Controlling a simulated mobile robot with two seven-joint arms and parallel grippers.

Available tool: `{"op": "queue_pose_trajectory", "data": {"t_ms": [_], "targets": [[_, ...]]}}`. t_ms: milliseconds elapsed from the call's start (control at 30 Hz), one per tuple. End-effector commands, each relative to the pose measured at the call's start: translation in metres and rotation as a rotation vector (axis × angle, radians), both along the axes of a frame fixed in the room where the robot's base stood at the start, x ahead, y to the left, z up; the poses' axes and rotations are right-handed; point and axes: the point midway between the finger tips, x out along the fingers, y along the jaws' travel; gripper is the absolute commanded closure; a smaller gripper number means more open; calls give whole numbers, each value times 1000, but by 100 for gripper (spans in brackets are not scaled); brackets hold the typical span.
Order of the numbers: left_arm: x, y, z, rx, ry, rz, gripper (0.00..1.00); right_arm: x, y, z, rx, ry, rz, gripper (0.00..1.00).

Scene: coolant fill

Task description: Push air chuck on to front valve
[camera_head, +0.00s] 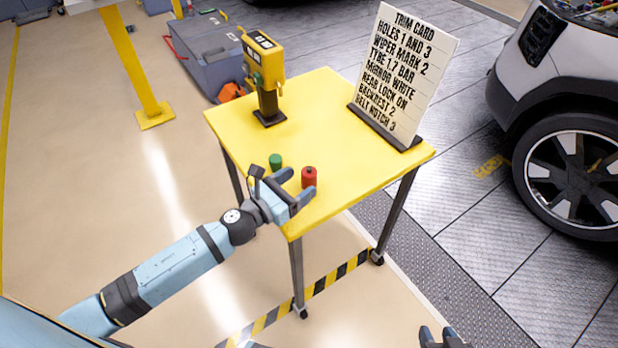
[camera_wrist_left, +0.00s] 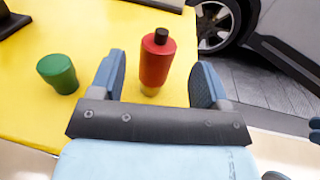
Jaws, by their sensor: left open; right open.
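The car's wheel (camera_head: 572,178) stands at the right edge of the head view, with a black tyre and silver spokes; I cannot make out a valve on it. I cannot identify an air chuck for certain. A yellow device (camera_head: 262,62) with a small display stands on a dark post at the table's back left. My left gripper (camera_head: 297,187) is open at the table's front. A red bottle-like piece (camera_wrist_left: 158,62) with a black top stands upright between or just beyond its fingers, not gripped. My right gripper (camera_head: 441,338) is open and empty at the bottom edge.
A green cylinder (camera_head: 275,161) stands left of the red piece on the yellow table (camera_head: 325,110). A white trim card (camera_head: 402,75) stands at the table's right. A yellow post (camera_head: 130,65) and grey cart (camera_head: 205,60) are behind. Floor is clear between table and car.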

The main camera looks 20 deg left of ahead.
Motion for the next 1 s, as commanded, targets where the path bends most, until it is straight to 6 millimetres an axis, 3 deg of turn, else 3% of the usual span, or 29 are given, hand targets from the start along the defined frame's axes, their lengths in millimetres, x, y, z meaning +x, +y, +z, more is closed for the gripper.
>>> {"op": "queue_pose_trajectory", "data": {"t_ms": [233, 533, 800, 1000], "targets": [[33, -16, 4, -2, -1, 1, 30, 1, 0, 6, 4, -1, -3, 57], [37, -18, 3, -1, 0, 1, 30, 2, 0, 6, 5, -1, -4, 57], [37, -18, 3, -1, 0, 1, 86, 2, 0, 6, 5, -1, -4, 57], [37, -18, 4, -1, 0, 0, 86, 2, 0, 6, 5, -1, -4, 57]]}}
